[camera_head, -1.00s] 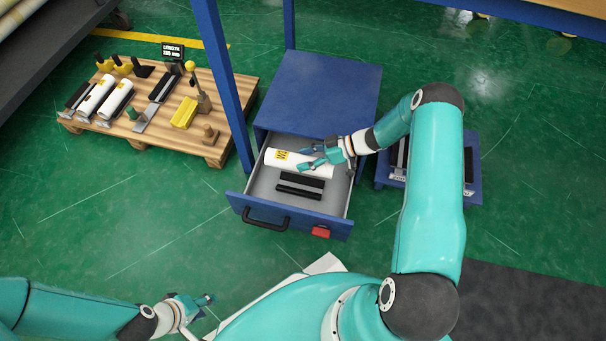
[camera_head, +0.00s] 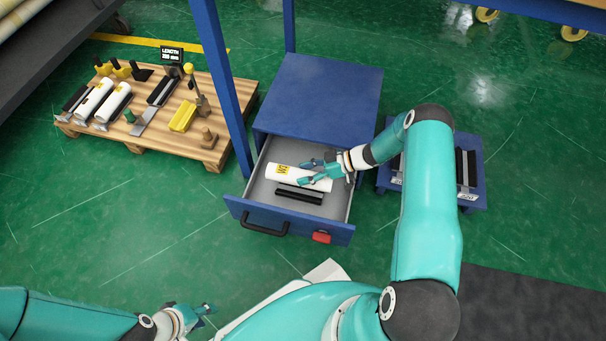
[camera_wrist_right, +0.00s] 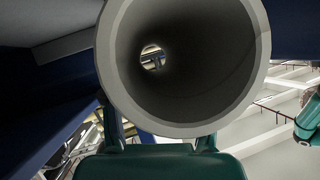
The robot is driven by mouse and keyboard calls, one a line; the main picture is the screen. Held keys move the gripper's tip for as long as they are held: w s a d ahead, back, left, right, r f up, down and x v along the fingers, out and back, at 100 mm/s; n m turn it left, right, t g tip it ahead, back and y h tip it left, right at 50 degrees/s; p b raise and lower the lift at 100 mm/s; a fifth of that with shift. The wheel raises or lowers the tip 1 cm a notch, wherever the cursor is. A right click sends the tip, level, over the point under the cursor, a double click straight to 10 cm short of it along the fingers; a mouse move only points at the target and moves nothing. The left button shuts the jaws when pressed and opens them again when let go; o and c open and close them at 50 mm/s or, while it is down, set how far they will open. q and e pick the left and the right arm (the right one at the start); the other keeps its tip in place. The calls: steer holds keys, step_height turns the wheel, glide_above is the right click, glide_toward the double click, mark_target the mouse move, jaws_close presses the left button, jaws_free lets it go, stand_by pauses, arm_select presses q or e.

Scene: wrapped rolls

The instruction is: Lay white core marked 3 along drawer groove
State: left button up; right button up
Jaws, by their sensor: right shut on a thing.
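The white core (camera_head: 300,177) with a yellow marked label lies lengthwise inside the open drawer (camera_head: 247,207); its label is too small to read surely. My right gripper (camera_head: 313,172) is shut on the core's right part. In the right wrist view the core's hollow end (camera_wrist_right: 185,125) faces the camera, between the teal fingers. A black groove rail (camera_head: 299,195) shows on the drawer floor just in front of the core; the core covers the other rail. I cannot tell whether the core touches the rails. My left gripper (camera_head: 207,309) is empty at lower left, its opening unclear.
The blue cabinet (camera_head: 320,95) stands behind the drawer, with a blue post (camera_head: 225,85) to its left. A wooden pallet (camera_head: 150,138) holds more white rolls (camera_head: 94,98), a yellow block (camera_head: 183,117) and fixtures. A low blue stand (camera_head: 471,200) is at right.

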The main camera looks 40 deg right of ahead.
steer(key=shift+f+b, duration=0.45)
steer(key=o, duration=1.3)
steer(key=shift+c, duration=0.2)
steer(key=shift+r+p, duration=0.55)
steer(key=shift+p, duration=0.15)
steer(key=p+v, duration=0.3)
steer(key=v, duration=0.9)
steer(key=shift+p, duration=0.35)
steer(key=shift+w, duration=0.1)
